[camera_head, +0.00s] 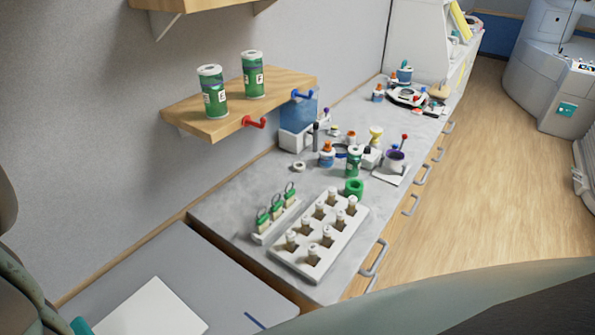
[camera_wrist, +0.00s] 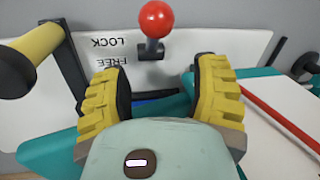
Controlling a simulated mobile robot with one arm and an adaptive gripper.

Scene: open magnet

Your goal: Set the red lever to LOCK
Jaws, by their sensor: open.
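The red lever (camera_wrist: 157,18) shows in the wrist view as a red ball knob on a short grey stem, in front of a white panel (camera_wrist: 215,45). The words LOCK and FREE appear upside down on the panel, left of the stem. The stem is beside the word LOCK, but I cannot tell which setting the lever is at. My gripper (camera_wrist: 158,78) has its two yellow ribbed fingers wide apart with nothing between them. The knob is just beyond the fingertips, roughly centred, and no contact shows. I do not see this lever in the head view.
In the wrist view, a yellow cylindrical handle (camera_wrist: 32,58) on a black bracket is close by at left. A red rod (camera_wrist: 282,117) crosses at right. In the head view, a counter (camera_head: 228,202) holds a vial rack (camera_head: 280,262), below a wooden shelf (camera_head: 185,120) with two green cans.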

